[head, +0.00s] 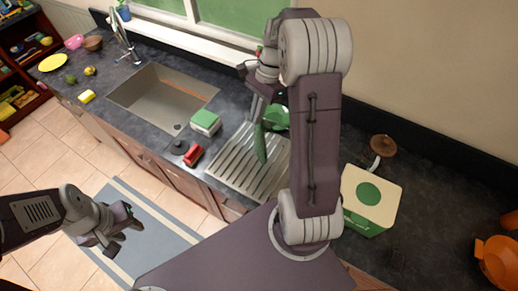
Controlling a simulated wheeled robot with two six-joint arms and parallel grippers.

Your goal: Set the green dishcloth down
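The green dishcloth (260,146) hangs as a narrow strip over the ribbed metal drainboard (229,160). My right gripper (259,112) is above it, partly hidden by my own arm, and appears shut on the cloth's upper end. I cannot tell whether the cloth's lower end touches the drainboard. My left gripper (125,240) is open and empty, low at the left over the floor mat, far from the cloth.
A steel sink (160,96) lies left of the drainboard. A green-and-white box (205,121), a red object (193,155) and a dark round object (179,146) stand between them. A green bowl (278,117) is behind the cloth. A cream-lidded green box (385,190) stands right.

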